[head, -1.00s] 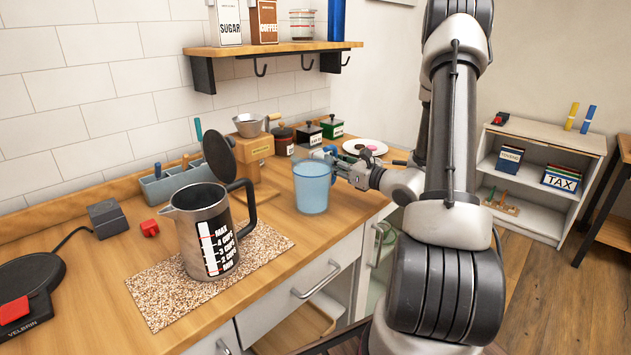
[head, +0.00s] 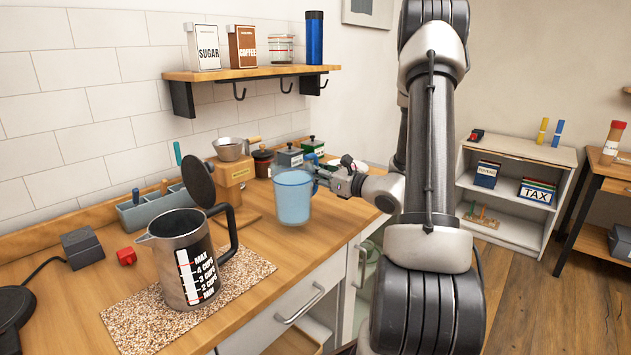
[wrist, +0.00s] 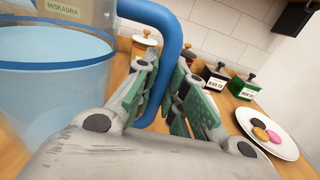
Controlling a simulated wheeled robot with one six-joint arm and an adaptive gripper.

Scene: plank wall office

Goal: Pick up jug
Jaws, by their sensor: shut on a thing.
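The jug (head: 292,198) is translucent blue with a thick blue handle. In the head view it is upright, seemingly a little above the wooden counter (head: 262,268). My gripper (head: 324,176) comes from the right and is shut on the handle side of the jug. In the wrist view the green-padded fingers of my gripper (wrist: 165,75) are on either side of the blue handle (wrist: 172,45). The jug's body (wrist: 50,85) fills the left of that view, and its base is cut off there.
A steel kettle (head: 188,258) with its lid up stands on a speckled mat (head: 130,318) at left. A wooden grinder (head: 233,178) and several small canisters are behind the jug. A plate with cookies (wrist: 272,142) lies beyond my gripper. A shelf (head: 245,72) hangs above.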

